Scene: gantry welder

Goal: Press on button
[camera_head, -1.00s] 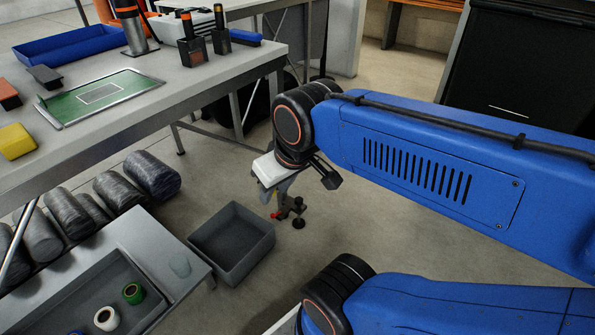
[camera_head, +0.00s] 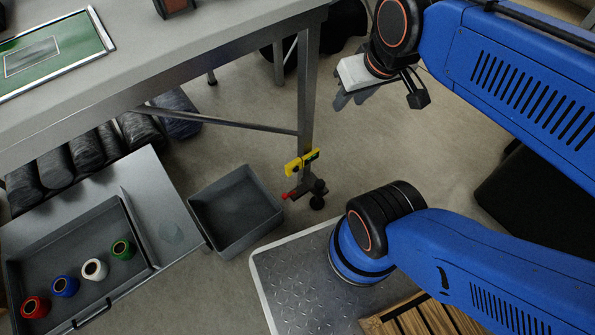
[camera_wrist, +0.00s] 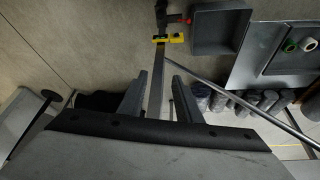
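I cannot make out a clear button. A small yellow fitting (camera_head: 301,163) with a dark and green patch sits at the table leg. It also shows at the top of the wrist view (camera_wrist: 168,39). A small red piece (camera_head: 290,194) is just below it, beside a dark clamp-like part (camera_head: 317,192). My gripper (camera_wrist: 157,82) is open and empty, its two fingers apart with the table leg seen beyond the gap. In the head view my gripper (camera_head: 358,98) hangs right of the table leg, above and right of the yellow fitting.
An empty grey bin (camera_head: 236,210) stands left of the leg. A tray (camera_head: 75,240) with several coloured spools is at lower left. The grey table (camera_head: 220,55) and its leg (camera_head: 308,90) are close to my gripper. Floor is clear between the leg and my lower arm link.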

